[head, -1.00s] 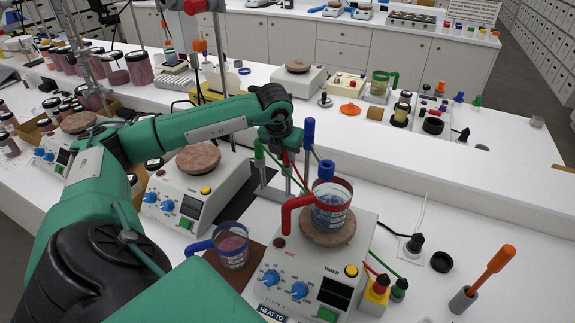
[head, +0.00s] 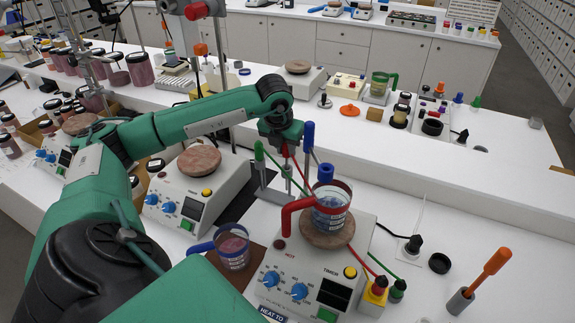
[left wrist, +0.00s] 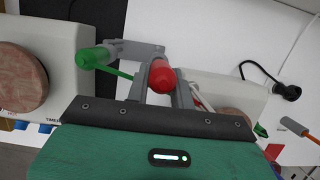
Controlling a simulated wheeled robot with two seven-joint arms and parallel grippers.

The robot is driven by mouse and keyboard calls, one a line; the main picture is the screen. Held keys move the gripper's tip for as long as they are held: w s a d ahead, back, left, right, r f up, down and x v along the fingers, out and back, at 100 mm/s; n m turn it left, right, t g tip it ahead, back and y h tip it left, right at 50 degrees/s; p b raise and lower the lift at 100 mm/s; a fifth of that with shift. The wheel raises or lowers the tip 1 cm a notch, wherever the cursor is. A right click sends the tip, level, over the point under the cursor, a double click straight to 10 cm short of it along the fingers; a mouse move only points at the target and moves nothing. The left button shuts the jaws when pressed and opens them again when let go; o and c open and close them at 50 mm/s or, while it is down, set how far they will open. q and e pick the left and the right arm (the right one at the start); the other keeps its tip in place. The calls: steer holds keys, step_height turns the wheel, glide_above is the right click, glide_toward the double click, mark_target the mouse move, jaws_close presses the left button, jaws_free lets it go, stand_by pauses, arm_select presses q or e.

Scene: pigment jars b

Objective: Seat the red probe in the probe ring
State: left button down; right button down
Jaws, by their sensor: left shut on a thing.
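A blue probe (head: 308,136) stands right of the gripper. I cannot clearly make out the probe ring. My right gripper is not in view.
A red-handled beaker (head: 330,214) sits on the hot plate (head: 300,276) close to the right of the gripper. A blue-handled beaker (head: 232,248) stands at its left. Another hot plate (head: 196,188) stands to the left. Cables run across the bench.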

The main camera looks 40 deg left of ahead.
arm_select(q)
steer(key=shift+r+p, duration=1.75)
steer(key=shift+r, duration=1.9)
step_height(320, 180, up, 7)
steer(key=p, duration=0.3)
steer(key=shift+p, duration=0.4)
